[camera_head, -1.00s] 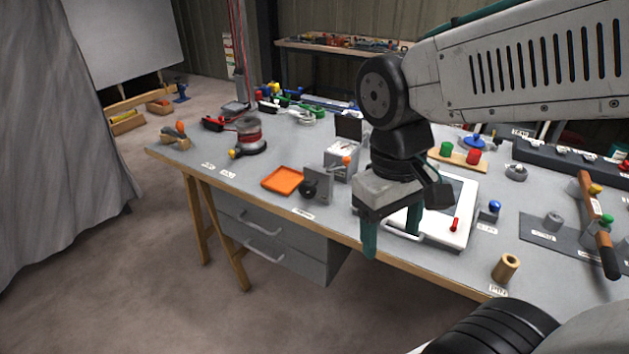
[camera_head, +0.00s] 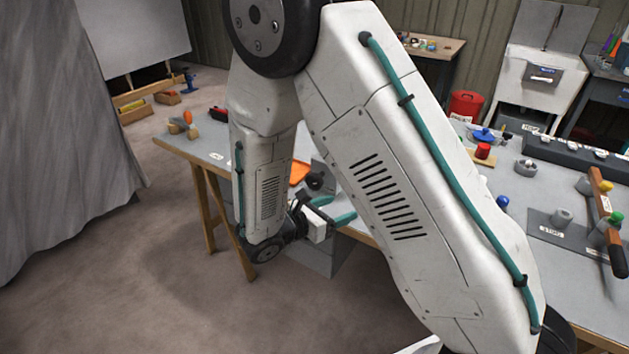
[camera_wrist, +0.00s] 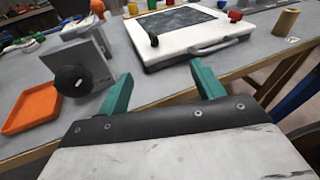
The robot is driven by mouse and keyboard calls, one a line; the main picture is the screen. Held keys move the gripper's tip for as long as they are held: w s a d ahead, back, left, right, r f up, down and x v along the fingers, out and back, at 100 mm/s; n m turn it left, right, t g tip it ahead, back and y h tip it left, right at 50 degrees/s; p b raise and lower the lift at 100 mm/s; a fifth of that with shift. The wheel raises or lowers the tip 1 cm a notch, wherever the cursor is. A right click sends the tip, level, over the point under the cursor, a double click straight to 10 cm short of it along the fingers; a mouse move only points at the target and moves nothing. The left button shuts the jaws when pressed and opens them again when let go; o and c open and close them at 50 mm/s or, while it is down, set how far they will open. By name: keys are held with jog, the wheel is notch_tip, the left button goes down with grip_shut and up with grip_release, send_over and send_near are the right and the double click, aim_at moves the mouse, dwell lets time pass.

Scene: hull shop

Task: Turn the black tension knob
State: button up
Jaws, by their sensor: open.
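The black tension knob (camera_wrist: 73,86) is a round dark knob with a pale mark, on the front of an upright grey plate (camera_wrist: 97,58) in the wrist view. In the head view the knob (camera_head: 314,181) shows small beside my arm. My gripper (camera_head: 340,209) is open and empty near the table's front edge. Its two teal fingers also show in the wrist view (camera_wrist: 163,88). The knob lies left of the left finger there, apart from it. My arm hides much of the table in the head view.
An orange tray (camera_wrist: 33,107) lies left of the knob. A white framed panel (camera_wrist: 145,30) with a handle and black lever stands behind the fingers. A tan cylinder (camera_wrist: 285,23) stands farther right. The table's wooden front edge (camera_wrist: 250,68) runs below the panel.

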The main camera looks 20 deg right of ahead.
aim_at(312, 183)
jog(key=w+a+f+n+t+y, duration=0.1)
jog(key=w+a+n+t+y, duration=0.1)
jog(key=w+a+n+t, duration=0.55)
jog(key=shift+n, duration=0.35)
jog(key=x, duration=1)
jog(key=shift+f, duration=0.15)
jog(key=shift+s+d, duration=0.1)
jog(key=c, duration=1)
